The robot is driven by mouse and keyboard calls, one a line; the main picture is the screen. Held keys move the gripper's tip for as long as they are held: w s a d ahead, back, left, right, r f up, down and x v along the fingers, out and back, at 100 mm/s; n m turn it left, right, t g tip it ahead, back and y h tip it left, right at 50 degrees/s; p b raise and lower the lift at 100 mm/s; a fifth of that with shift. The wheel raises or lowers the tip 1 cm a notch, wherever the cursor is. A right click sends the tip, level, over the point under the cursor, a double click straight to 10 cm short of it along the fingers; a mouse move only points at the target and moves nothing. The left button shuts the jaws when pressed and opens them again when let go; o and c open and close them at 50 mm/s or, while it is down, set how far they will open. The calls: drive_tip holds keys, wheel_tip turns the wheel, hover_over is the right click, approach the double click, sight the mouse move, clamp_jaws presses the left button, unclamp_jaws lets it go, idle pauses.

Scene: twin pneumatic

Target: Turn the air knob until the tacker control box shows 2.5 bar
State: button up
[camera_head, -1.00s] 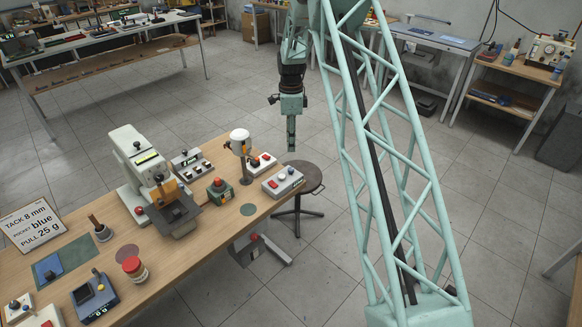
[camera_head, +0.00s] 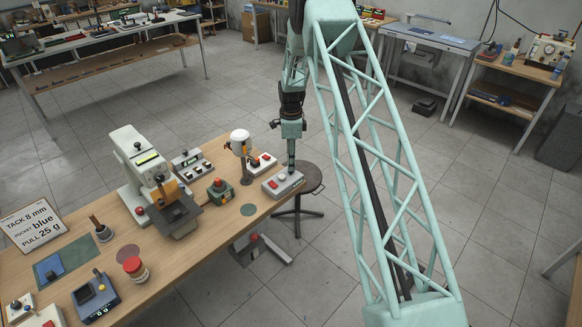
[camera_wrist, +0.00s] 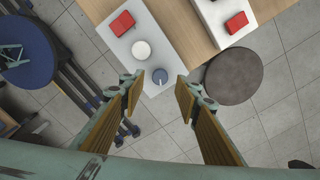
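The tacker control box (camera_head: 283,182), a pale box with a red button, sits at the table's right edge; I take it for the box under my gripper. In the wrist view this box (camera_wrist: 120,48) shows a red button, a white round dial (camera_wrist: 141,49) and a small blue-grey knob (camera_wrist: 160,76) with a light line on top. No bar reading is legible. My gripper (camera_wrist: 158,92) is open and empty, its two fingers apart on either side of the knob in the picture. In the head view my gripper (camera_head: 291,167) points down over the box; contact cannot be told.
A white-topped post machine (camera_head: 241,152) and a second red-button box (camera_head: 262,163) stand close by. A green box with a red button (camera_head: 220,190) and a sewing-like machine (camera_head: 145,170) are further left. A round stool (camera_head: 312,177) stands beside the table edge.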

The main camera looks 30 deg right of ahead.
drive_tip(key=shift+f, duration=1.55)
drive_tip(key=shift+c, duration=0.7)
drive_tip(key=c, duration=0.7)
